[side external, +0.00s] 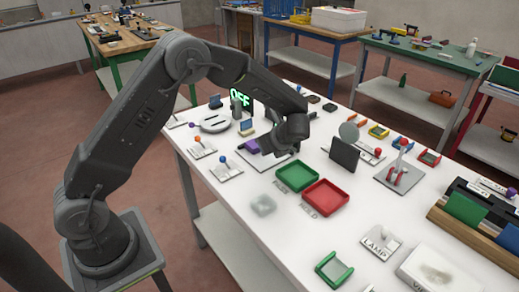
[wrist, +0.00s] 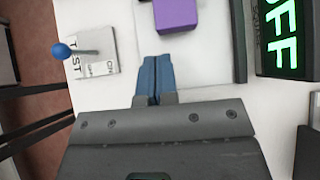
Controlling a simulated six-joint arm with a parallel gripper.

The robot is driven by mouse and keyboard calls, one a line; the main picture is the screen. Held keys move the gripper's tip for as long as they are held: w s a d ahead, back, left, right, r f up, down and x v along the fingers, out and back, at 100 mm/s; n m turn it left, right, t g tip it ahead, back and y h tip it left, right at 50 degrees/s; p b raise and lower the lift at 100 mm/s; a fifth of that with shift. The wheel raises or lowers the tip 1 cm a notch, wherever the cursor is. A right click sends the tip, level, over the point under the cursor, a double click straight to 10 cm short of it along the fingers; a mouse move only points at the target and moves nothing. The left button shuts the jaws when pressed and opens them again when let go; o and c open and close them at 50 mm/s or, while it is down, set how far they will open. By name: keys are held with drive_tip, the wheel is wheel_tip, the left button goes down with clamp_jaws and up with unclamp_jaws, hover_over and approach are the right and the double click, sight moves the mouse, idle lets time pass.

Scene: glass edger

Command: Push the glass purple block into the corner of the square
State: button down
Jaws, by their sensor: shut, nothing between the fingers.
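The purple block (side external: 252,145) sits on a pale square plate (side external: 270,168), partly hidden behind my gripper in the side view. In the wrist view the purple block (wrist: 176,15) is at the top edge, cut off by the frame, and looks opaque. The square (wrist: 205,62) shows around and below it as a pale area with faint edges. My gripper (wrist: 156,60) has its blue fingertips together with nothing between them. They point toward the block, with a small gap seen between tips and block. The square's corners are mostly hidden or out of frame.
A blue-knobbed switch on a TEST plate (wrist: 92,50) lies left of the fingers. A green OFF display (wrist: 280,35) stands to the right. Green (side external: 300,177) and red (side external: 325,197) trays and a dark upright panel (side external: 344,156) are near the square.

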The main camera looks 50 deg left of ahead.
sight(255, 146)
drive_tip(key=v, duration=0.5)
drive_tip(key=shift+d, duration=0.1)
drive_tip(key=c, duration=1.8)
unclamp_jaws()
drive_tip(key=shift+c, duration=0.2)
drive_tip(key=shift+o, duration=1.5)
drive_tip(key=shift+a+h, duration=0.3)
drive_tip(key=shift+a, duration=0.2)
drive_tip(key=o, duration=0.4)
drive_tip(key=a+g+h, duration=0.1)
drive_tip(key=a+h, duration=0.1)
drive_tip(key=a+r+h, duration=0.1)
drive_tip(key=a, duration=0.1)
drive_tip(key=shift+w+a+r+g+h, duration=0.15)
drive_tip(key=shift+a+r+g+h, duration=0.1)
drive_tip(key=shift+a+g+h, duration=0.15)
drive_tip(key=o, duration=0.8)
drive_tip(key=a+r+h, duration=0.1)
drive_tip(key=a, duration=0.1)
drive_tip(key=w+a+r+t+h, duration=0.1)
drive_tip(key=a+r+h, duration=0.1)
drive_tip(key=w+a+r+h, duration=0.1)
drive_tip(key=a, duration=0.1)
drive_tip(key=shift+r+t+h, duration=0.3)
drive_tip(key=shift+t, duration=0.1)
drive_tip(key=shift+s+f, duration=0.1)
wheel_tip(255, 146, down, 14)
drive_tip(key=shift+r, duration=0.15)
